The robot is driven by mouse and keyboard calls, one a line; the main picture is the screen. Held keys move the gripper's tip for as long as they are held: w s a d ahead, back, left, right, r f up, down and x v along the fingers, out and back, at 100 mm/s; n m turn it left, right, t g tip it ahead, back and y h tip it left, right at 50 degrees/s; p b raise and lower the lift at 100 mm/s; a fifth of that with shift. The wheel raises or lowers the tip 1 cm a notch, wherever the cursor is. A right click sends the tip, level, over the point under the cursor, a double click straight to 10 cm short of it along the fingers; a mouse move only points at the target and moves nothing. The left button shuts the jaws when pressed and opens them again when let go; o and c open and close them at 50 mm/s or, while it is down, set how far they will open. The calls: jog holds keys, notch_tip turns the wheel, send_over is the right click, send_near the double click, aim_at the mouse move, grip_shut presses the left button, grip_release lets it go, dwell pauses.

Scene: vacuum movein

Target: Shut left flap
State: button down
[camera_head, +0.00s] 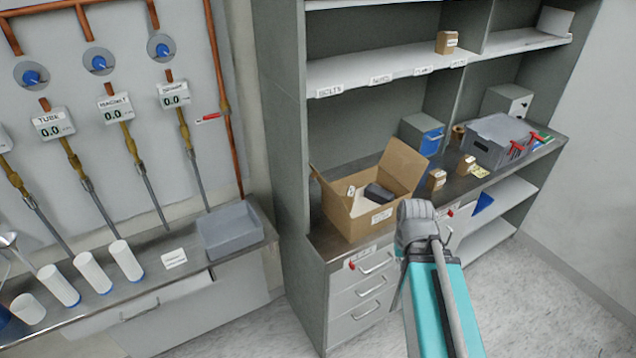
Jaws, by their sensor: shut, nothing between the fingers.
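An open cardboard box (352,222) stands on the dark counter of the shelving unit, left of centre. Its left flap (318,174) shows as a thin, nearly edge-on strip, tilted up and outward at the box's left rim. A larger flap (404,165) stands raised on the right side. Inside are a dark block (378,193) and a small pale item with a label. My arm rises from the bottom, right of the box, and its grey joint is just in front of the box's right side. My fingers cannot be made out.
Small brown packages (436,180), a blue-fronted box (430,141) and a grey crate (492,142) stand right of the box. A shelf (385,66) runs above. Drawers (358,300) are below. A grey bin (228,230) stands on the left bench.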

jog(key=w+f+n+t+h+b, duration=0.2)
jog(key=w+f+t+h+b, duration=0.25)
jog(key=w+b, duration=0.3)
jog(key=n+t+y+b, duration=0.2)
jog(key=n+t+b, duration=1.1)
jog(key=n+t, duration=0.4)
send_near(318, 174)
jog(key=s, duration=0.4)
jog(key=shift+w+a+n+g+h, duration=0.1)
jog(key=shift+a+n+g+h, duration=0.15)
jog(key=shift+a+n+g, duration=0.1)
jog(key=shift+p+x, duration=1.3)
jog(key=shift+x, duration=3.75)
jog(key=shift+a+r+p, duration=0.15)
jog(key=shift+p, duration=0.15)
